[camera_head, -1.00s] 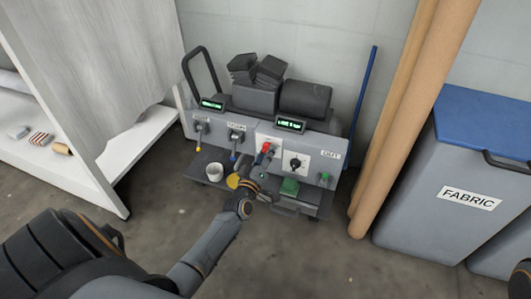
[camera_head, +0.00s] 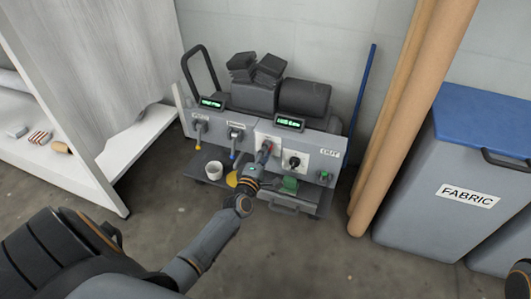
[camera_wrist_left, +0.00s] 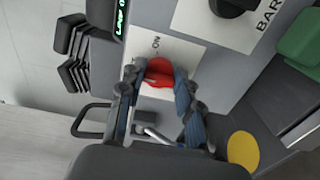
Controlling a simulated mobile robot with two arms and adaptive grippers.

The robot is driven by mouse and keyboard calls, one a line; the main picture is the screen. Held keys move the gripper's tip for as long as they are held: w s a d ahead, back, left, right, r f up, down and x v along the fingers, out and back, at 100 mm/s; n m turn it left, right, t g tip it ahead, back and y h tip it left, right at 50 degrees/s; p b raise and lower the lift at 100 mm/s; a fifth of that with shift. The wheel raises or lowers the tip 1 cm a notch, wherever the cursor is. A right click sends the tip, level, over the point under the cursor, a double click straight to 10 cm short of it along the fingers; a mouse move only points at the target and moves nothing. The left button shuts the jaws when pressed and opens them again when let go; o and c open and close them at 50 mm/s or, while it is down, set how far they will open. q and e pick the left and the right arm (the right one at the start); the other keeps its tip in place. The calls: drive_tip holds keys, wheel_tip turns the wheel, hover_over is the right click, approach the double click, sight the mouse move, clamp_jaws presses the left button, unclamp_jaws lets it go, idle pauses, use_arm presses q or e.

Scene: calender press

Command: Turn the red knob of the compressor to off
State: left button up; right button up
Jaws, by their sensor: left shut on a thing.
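The compressor (camera_head: 320,148) is a grey machine with a front panel against the wall. Its red knob (camera_head: 266,146) sits on a white plate in the middle of the panel and shows partly behind my gripper. My left gripper (camera_head: 262,157) reaches it from below and in front. In the left wrist view, the red knob (camera_wrist_left: 159,70) is between the two fingers of the left gripper (camera_wrist_left: 158,84), which are shut on it. The word ON shows on the plate beside it; the rest of the label is hidden. My right gripper is out of view.
A black dial (camera_head: 295,162) is right of the knob, with a green valve (camera_head: 324,176) further right. Levers with yellow and blue ends are on the left. A fabric bin (camera_head: 440,215) stands right.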

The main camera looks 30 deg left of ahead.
use_arm(q)
drive_tip(key=shift+a+n, duration=0.1)
drive_tip(key=shift+n, duration=0.2)
drive_tip(key=o, duration=1.2)
drive_tip(key=shift+c, duration=0.2)
drive_tip(key=v, duration=1.2)
drive_tip(key=shift+r, duration=0.15)
